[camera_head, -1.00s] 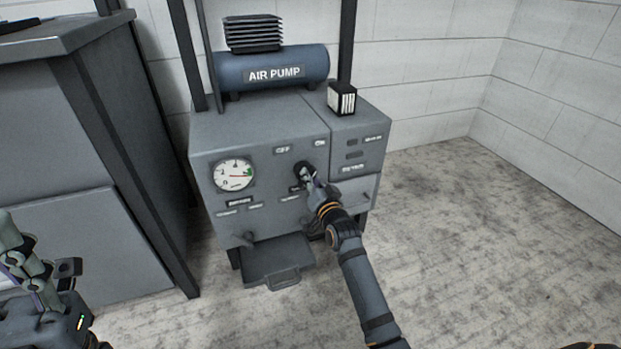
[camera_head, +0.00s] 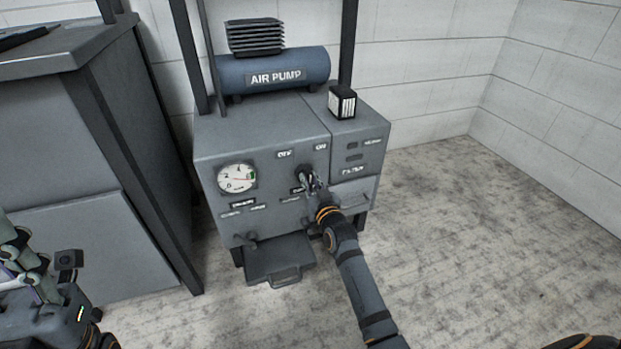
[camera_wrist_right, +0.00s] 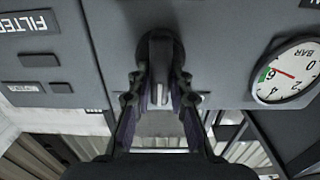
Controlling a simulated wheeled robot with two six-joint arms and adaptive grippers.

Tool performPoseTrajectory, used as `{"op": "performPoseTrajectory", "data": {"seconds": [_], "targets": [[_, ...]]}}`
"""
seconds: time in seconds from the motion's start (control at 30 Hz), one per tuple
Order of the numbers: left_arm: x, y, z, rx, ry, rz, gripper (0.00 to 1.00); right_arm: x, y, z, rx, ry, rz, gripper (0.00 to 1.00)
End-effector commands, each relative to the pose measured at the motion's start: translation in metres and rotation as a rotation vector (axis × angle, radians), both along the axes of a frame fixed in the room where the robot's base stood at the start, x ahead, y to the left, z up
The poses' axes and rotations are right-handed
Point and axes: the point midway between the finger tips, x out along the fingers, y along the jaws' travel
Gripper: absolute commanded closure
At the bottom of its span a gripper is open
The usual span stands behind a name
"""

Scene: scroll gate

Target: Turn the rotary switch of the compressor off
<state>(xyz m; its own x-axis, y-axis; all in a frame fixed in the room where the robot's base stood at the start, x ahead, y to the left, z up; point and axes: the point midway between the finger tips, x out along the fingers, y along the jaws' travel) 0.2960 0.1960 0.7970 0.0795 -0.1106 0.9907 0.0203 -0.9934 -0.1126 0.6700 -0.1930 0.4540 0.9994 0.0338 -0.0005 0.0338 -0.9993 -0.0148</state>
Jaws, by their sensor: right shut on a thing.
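The compressor (camera_head: 212,147) is a grey cabinet with a blue air pump tank on top. Its black rotary switch (camera_head: 304,172) sits on the front panel below the OFF and ON labels. My right gripper (camera_head: 308,181) is at the switch, shut on it. In the right wrist view, the switch's dark handle (camera_wrist_right: 160,55) stands between the two fingers of the right gripper (camera_wrist_right: 160,92). The fingers partly hide the switch in the head view.
A pressure gauge (camera_head: 237,178) is left of the switch; it also shows in the right wrist view (camera_wrist_right: 288,72). A tray (camera_head: 280,262) juts out below the panel. A grey cabinet (camera_head: 60,150) stands at left. The floor (camera_head: 480,240) at right is clear.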

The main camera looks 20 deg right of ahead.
Motion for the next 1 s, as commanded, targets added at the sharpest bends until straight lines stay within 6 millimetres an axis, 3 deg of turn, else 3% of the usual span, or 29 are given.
{"op": "performPoseTrajectory", "data": {"seconds": [0.5,1.0], "targets": [[-0.0001,0.0,-0.0016,0.0,-0.001,0.0,0.6,-0.0002,0.004,-0.0017,-0.444,-0.015,0.0,1.0],[0.0002,-0.0004,-0.0035,0.002,0.001,0.001,0.6,-0.0004,0.0056,-0.0024,-0.631,-0.02,0.001,1.0]]}}
